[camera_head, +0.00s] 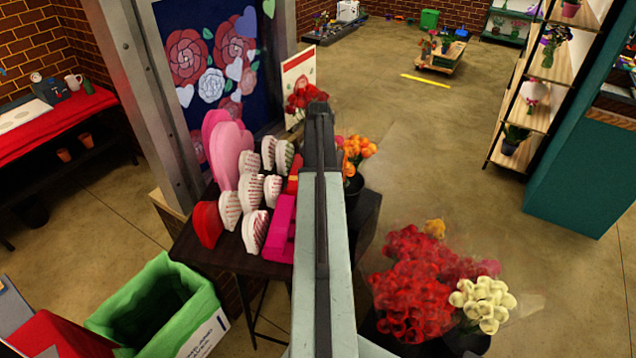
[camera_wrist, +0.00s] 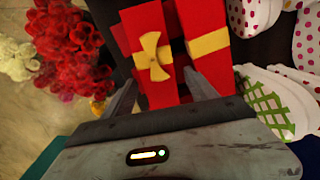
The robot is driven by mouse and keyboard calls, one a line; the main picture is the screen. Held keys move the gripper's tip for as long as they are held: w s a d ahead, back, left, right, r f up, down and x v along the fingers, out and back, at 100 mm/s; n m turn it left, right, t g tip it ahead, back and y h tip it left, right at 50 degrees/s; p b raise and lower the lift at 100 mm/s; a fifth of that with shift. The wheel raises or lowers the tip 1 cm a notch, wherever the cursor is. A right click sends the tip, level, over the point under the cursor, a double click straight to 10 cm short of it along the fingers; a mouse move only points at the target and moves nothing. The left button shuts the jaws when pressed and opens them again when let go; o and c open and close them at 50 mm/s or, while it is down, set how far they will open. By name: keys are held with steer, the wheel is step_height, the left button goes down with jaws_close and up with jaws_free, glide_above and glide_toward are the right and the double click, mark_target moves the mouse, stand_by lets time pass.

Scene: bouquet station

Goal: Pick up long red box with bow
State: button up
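In the wrist view a long red box with a yellow bow (camera_wrist: 152,52) lies on a dark table, ahead of and between the fingers of my gripper (camera_wrist: 160,84). The fingers are spread apart, one toward each side of the box's near end. I cannot tell whether they touch it. In the head view my gripper (camera_head: 319,125) is over the table's right side, and my arm hides most of what lies beneath. A bit of red box (camera_head: 292,186) shows left of the arm, but no bow is visible there.
A second red item with a yellow ribbon (camera_wrist: 207,40) lies close on the right. Patterned white boxes (camera_head: 252,187), pink heart boxes (camera_head: 231,150) and a magenta box (camera_head: 281,229) crowd the table (camera_head: 226,252). Red flowers (camera_head: 412,290) stand at right. A green-lined bin (camera_head: 150,305) stands at lower left.

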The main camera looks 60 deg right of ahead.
jaws_close()
steer(key=shift+r, duration=0.1)
